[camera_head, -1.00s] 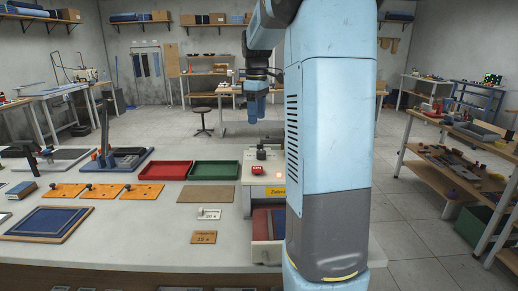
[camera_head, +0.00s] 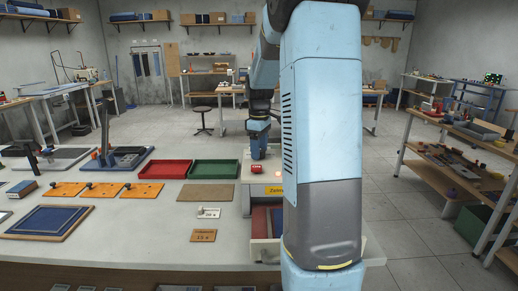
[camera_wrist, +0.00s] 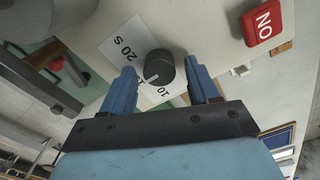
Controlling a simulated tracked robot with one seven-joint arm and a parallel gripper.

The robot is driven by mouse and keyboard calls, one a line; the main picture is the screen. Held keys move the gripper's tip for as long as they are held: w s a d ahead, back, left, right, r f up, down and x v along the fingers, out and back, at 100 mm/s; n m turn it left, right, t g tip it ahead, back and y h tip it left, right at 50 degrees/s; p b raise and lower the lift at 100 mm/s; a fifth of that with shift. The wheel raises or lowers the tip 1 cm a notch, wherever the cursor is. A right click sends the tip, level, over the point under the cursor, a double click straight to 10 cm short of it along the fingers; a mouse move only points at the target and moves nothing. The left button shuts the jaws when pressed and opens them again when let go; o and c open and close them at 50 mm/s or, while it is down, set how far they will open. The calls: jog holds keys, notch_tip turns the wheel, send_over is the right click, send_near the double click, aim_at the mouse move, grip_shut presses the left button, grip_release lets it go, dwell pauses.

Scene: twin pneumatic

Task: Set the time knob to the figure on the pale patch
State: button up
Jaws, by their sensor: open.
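The black time knob (camera_wrist: 160,66) shows in the wrist view with a white pointer line toward the lower left, near the "10" mark. It sits on a white scale plate (camera_wrist: 124,42) that also reads "20 S". My gripper (camera_wrist: 161,70) is open, its blue fingers on either side of the knob; I cannot tell whether they touch it. In the head view my gripper (camera_head: 257,152) is above the press housing and hides the knob. A pale patch (camera_head: 208,212) lies on the table, its figure too small to read. A brown patch (camera_head: 203,236) lies nearer.
A red button (camera_wrist: 263,22) is beside the knob on the housing. A red tray (camera_head: 192,173) and a green tray (camera_head: 214,173) stand left of the press. Orange plates (camera_head: 103,190) and a blue-topped board (camera_head: 50,222) lie further left.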

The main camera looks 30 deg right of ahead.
jog(key=shift+c, duration=0.3)
jog(key=c, duration=1)
jog(key=shift+m, duration=0.4)
jog(key=m, duration=0.5)
jog(key=shift+d+m, duration=0.15)
jog(key=shift+m, duration=0.15)
jog(key=m, duration=0.5)
jog(key=shift+d, duration=0.1)
jog(key=shift+m, duration=0.4)
jog(key=o, duration=1.1)
jog(key=shift+c, duration=0.2)
